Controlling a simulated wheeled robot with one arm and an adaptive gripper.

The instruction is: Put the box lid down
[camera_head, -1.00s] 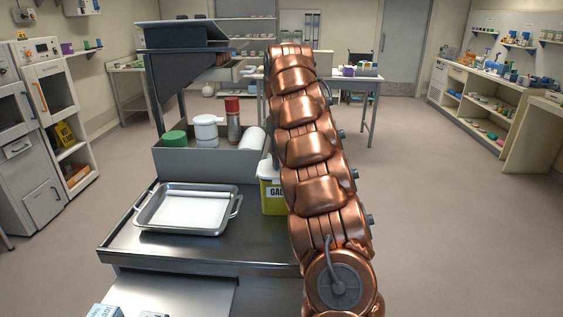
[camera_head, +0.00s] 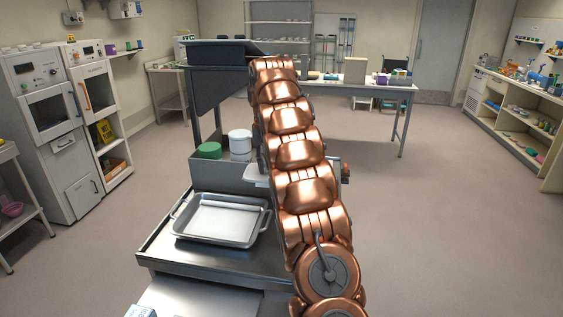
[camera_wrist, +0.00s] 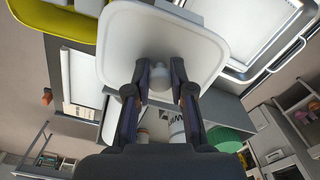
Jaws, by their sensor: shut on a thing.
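My gripper (camera_wrist: 160,82) is shut on the knob of the white box lid (camera_wrist: 135,30), seen in the wrist view. The lid is a pale rounded plate, held in the air. In the head view, a pale edge of the lid (camera_head: 257,173) shows left of my arm; the arm hides my gripper there. A yellow box (camera_wrist: 62,28) is partly in view at the upper left of the wrist view, apart from the knob and partly behind the lid. The arm hides this box in the head view.
A metal tray (camera_head: 178,222) lies on the steel cart top (camera_head: 160,258). Behind it a grey bin (camera_head: 225,176) holds a green-lidded container (camera_head: 209,150) and a white jar (camera_head: 240,143). A grey raised shelf (camera_head: 218,54) stands above. Open floor lies on the right.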

